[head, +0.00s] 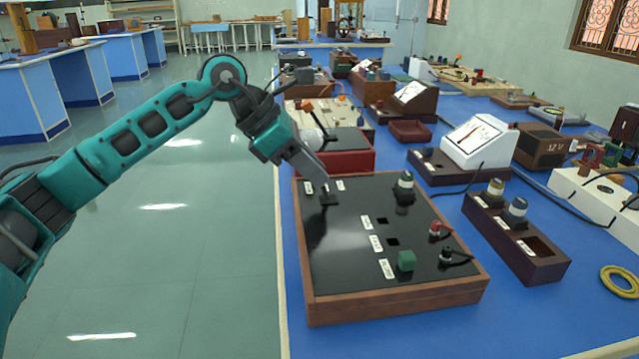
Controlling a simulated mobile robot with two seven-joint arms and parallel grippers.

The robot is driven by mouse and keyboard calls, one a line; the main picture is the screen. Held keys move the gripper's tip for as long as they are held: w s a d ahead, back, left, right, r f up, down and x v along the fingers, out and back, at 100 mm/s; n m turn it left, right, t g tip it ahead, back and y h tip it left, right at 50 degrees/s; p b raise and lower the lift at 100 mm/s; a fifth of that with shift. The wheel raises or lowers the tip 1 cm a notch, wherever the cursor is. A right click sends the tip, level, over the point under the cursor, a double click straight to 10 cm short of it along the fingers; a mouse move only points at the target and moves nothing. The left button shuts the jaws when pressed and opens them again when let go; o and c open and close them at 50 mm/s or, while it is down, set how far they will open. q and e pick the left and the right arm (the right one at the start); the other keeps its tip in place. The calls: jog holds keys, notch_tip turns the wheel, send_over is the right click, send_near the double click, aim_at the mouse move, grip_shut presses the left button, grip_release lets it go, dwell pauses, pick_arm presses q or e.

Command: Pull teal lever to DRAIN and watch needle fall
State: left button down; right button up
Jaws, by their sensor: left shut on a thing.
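My left gripper (328,192) reaches down to the far left corner of a wooden box with a black top (340,245). It is shut on a small dark part there, between two small white labels; the fingers hide most of it. I cannot make out a teal lever by its colour. A green block (406,261) sits near the box's front, beside a column of labels and dark square holes. A white sloped meter (478,138) stands behind to the right; its needle is too small to read. My right gripper is not in view.
A dark-capped post (404,187) and red and black plugs with leads stand on the box's right side. A wooden holder (515,238) with jars stands right of it, near a yellow ring (622,281). Other instruments crowd the blue bench behind.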

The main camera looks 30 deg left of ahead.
pick_arm(q)
jog(key=shift+s+a+f+t+h+b, duration=0.2)
jog(key=shift+a+f+t+h+b, duration=0.25)
jog(key=shift+b, duration=0.55)
jog(key=shift+s+h+b, duration=0.15)
jog(key=shift+h+b, duration=0.1)
jog(key=shift+b, duration=0.45)
jog(key=shift+a+r+t, duration=0.1)
jog(key=shift+t, duration=0.15)
jog(key=shift+h, duration=0.3)
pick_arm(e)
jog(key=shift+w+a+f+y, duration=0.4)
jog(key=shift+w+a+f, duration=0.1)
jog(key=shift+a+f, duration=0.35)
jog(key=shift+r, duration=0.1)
pick_arm(q)
jog(key=c, duration=1)
grip_release()
jog(key=shift+o, duration=0.2)
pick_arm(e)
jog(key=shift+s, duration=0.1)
